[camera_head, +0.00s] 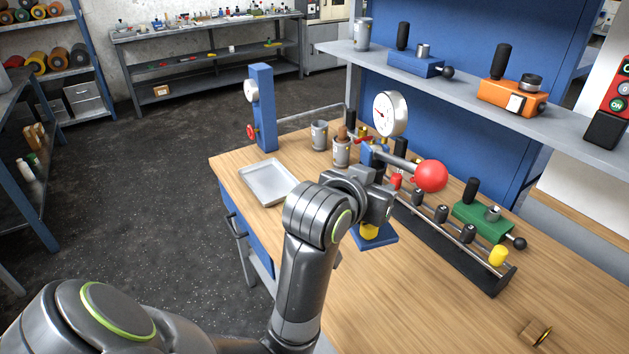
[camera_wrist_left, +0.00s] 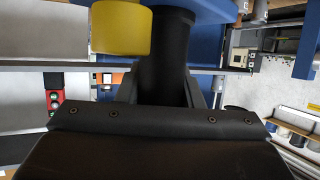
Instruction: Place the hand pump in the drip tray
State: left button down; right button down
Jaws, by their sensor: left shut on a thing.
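The hand pump has a square blue base (camera_head: 380,238), a yellow cylinder (camera_head: 369,231) and a black column (camera_wrist_left: 166,60). A white dial gauge (camera_head: 390,113) and a lever with a red ball (camera_head: 431,176) show above and behind my wrist and appear to belong to it. My left gripper (camera_head: 381,203) is shut on the black column, with the base below the fingers. I cannot tell whether the base touches the table. The drip tray (camera_head: 268,182), shallow, silver and empty, lies left of the pump near the table's edge. My right gripper is out of view.
A blue post with a gauge (camera_head: 262,108) stands behind the tray. Metal cups (camera_head: 319,135) stand between tray and pump at the back. A black rack (camera_head: 455,240) and a green block (camera_head: 483,222) lie to the right. A grey shelf (camera_head: 455,85) overhangs the back. The front wood is mostly clear.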

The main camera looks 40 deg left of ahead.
aim_at(265, 176)
jog(key=k+j, duration=0.1)
jog(key=j, duration=0.45)
jog(key=k+j, duration=0.1)
jog(key=j, duration=0.4)
jog(key=i+j, duration=0.25)
jog(key=i, duration=0.15)
jog(key=i+j, duration=0.3)
jog(key=i, duration=0.15)
